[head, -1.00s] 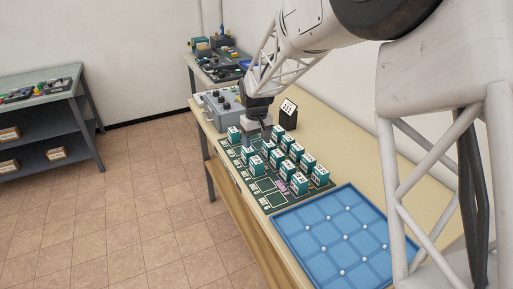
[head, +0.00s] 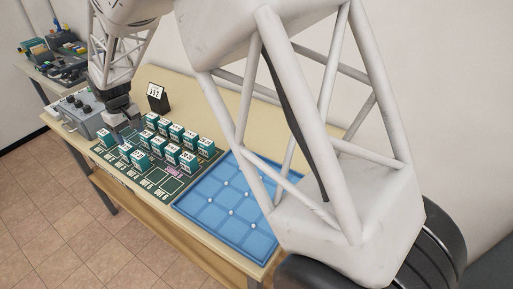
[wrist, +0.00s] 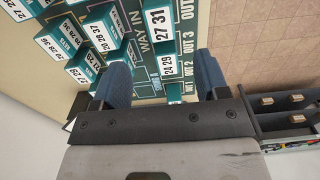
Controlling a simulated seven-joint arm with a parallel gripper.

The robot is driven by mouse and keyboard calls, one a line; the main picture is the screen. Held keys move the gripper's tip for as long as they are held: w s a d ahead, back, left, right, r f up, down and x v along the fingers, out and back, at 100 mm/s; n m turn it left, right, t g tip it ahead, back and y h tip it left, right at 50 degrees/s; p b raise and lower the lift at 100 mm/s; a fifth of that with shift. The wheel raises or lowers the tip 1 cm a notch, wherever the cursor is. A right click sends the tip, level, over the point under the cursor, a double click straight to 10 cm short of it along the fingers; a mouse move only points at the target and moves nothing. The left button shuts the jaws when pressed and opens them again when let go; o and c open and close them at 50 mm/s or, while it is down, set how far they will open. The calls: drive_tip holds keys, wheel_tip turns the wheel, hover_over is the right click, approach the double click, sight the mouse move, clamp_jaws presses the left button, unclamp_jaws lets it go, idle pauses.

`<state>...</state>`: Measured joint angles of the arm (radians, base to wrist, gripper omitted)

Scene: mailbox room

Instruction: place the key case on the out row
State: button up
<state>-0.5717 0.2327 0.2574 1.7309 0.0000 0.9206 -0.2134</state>
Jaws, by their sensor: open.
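Several teal cases with white number labels stand on a dark green board (head: 170,187). Some form the back rows, such as one case (head: 191,137). Three stand nearer the OUT labels, one of them a case (head: 141,161). My gripper (head: 122,124) is over the board's far end, pointing down. In the wrist view its two blue fingers (wrist: 163,72) are apart. A case labelled 24 29 (wrist: 171,66) shows between and beyond them. A case labelled 27 31 (wrist: 157,22) stands past it by OUT 2 and OUT 3.
A blue tray (head: 209,213) with white knobs lies right of the board. A grey box with dials (head: 84,112) and a dark number stand (head: 157,102) are behind. My arm hides part of the tray and table. Another bench (head: 60,68) is at the far left.

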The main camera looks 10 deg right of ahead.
drive_tip(key=shift+d, duration=0.1)
drive_tip(key=s+d+r+m, duration=0.2)
drive_tip(key=s+d+r, duration=0.3)
drive_tip(key=d, duration=0.4)
drive_tip(key=s+d+r+m+t, duration=0.1)
drive_tip(key=s+d+r, duration=0.3)
drive_tip(key=d, duration=0.5)
drive_tip(key=s+d+r+m, duration=0.2)
drive_tip(key=s+d+r, duration=0.3)
drive_tip(key=d, duration=0.5)
drive_tip(key=s+d+m, duration=0.2)
drive_tip(key=s+d, duration=0.6)
drive_tip(key=s, duration=0.4)
drive_tip(key=s+d+f+m+t, duration=0.1)
drive_tip(key=s+d+m, duration=0.1)
drive_tip(key=s+d, duration=0.5)
drive_tip(key=s, duration=0.5)
drive_tip(key=shift+s+d+f+t, duration=0.15)
drive_tip(key=shift+d+t, duration=0.15)
drive_tip(key=shift+d, duration=0.1)
